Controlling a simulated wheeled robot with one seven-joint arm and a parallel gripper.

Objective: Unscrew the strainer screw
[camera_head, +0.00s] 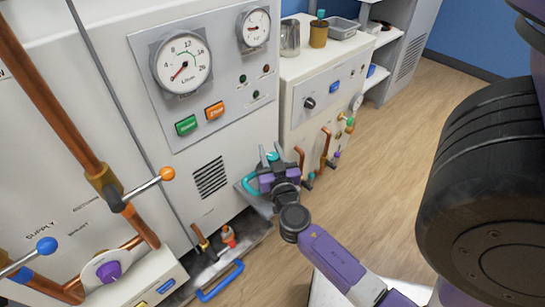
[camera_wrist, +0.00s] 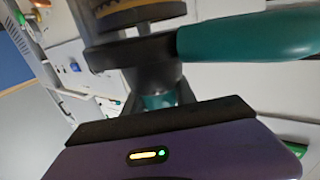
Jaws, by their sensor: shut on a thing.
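My gripper (camera_head: 270,156) is in front of the lower right edge of the big white cabinet, with its grey fingers pointing up and away. It is shut on a dark piece with a teal handle (camera_head: 250,184). In the wrist view the teal handle (camera_wrist: 245,38) runs right from a dark collar (camera_wrist: 135,50), and a small teal part shows between my fingers (camera_wrist: 158,102). A grey stem and a ribbed brass-coloured ring (camera_wrist: 140,12) lie beyond the collar. An orange-topped fitting (camera_head: 229,236) stands low by the cabinet. I cannot tell which part is the strainer screw.
The white cabinet carries gauges (camera_head: 181,62), a green button (camera_head: 186,125) and an orange button (camera_head: 214,111). Copper pipes with valve handles (camera_head: 150,188) stand at left. A blue handle (camera_head: 220,282) is low in front. A smaller cabinet (camera_head: 325,95) has copper stubs. Wooden floor (camera_head: 400,120) is clear at right.

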